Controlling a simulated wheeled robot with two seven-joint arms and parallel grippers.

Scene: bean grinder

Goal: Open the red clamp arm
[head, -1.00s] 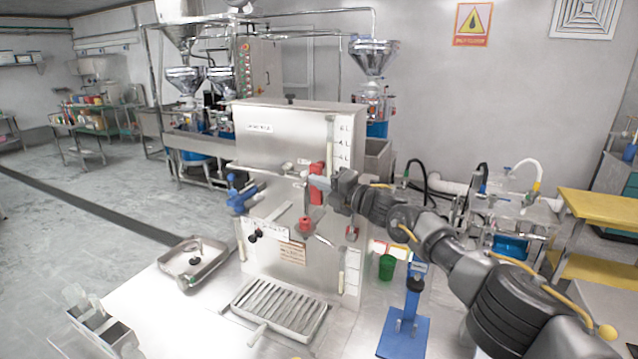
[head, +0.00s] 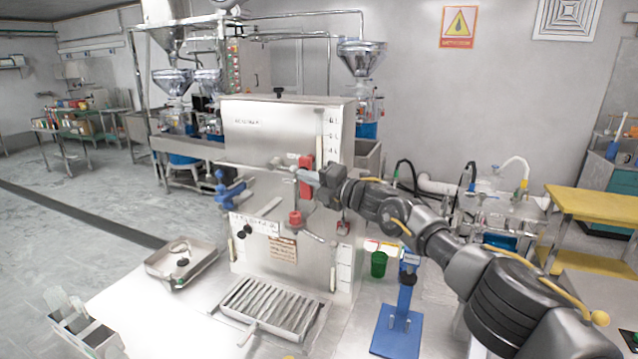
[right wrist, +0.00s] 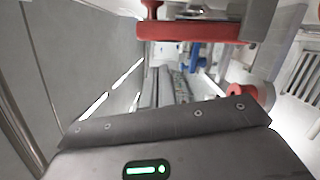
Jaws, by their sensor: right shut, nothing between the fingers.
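The red clamp arm (head: 306,186) stands upright on the front of the steel machine (head: 280,123), near its upper right. In the right wrist view, a long red bar (right wrist: 195,28) crosses the top, apart from my dark gripper housing. My right gripper (head: 314,178) is at the red clamp arm, coming in from the right. It is shut with nothing held. Its fingertips overlap the red part in the head view, and I cannot tell whether they touch it. My left gripper is not in view.
A blue clamp (head: 229,190) is on the machine's left front. A red knob (head: 295,217) sits below the red arm. A slotted drip tray (head: 270,305), a green cup (head: 378,264) and a blue stand (head: 400,325) are lower down.

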